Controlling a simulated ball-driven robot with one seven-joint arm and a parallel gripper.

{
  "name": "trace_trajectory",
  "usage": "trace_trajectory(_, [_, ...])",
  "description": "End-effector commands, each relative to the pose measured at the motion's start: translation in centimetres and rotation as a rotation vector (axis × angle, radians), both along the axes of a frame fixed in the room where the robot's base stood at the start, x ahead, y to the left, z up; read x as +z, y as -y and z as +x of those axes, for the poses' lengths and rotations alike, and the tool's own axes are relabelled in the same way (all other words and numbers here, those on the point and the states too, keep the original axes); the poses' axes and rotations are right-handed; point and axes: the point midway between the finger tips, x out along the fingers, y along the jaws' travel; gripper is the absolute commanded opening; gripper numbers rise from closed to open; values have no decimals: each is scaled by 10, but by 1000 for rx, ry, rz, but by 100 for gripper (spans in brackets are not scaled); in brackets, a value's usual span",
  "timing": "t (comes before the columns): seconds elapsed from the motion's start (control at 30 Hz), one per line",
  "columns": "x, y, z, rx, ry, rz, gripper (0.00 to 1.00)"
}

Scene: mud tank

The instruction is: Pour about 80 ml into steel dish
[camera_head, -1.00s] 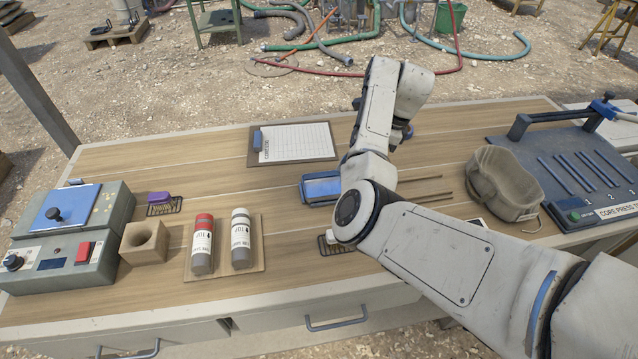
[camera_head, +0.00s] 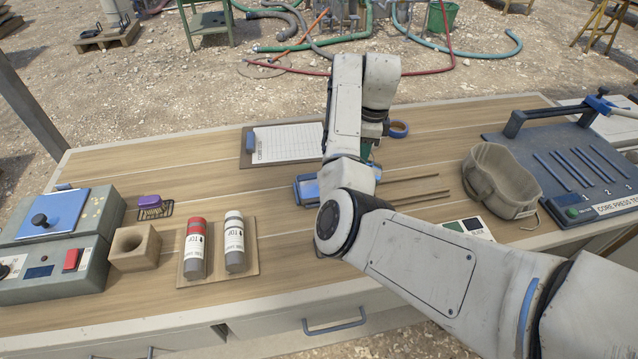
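No steel dish can be made out; my arm covers the middle of the bench. My forearm stands upright there, and its wrist bends down behind it. My gripper's fingers are hidden behind the forearm, so what they hold cannot be seen. A small dark green patch (camera_head: 367,150) shows just below the wrist; I cannot tell what it belongs to. A blue-rimmed tray (camera_head: 307,190) lies partly hidden behind the forearm, with two thin rods (camera_head: 412,189) to its right.
Nearby are a holed block (camera_head: 134,248), purple brush (camera_head: 150,202) and grey device (camera_head: 55,245). A clipboard (camera_head: 287,143), tape roll (camera_head: 398,129), tan pouch (camera_head: 500,180) and core press (camera_head: 572,172) surround my arm.

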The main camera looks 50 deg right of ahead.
Motion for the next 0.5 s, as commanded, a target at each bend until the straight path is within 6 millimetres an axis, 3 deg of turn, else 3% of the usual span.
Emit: trace_trajectory(0.5, [-1,-3,0,-3,-25,-20,0])
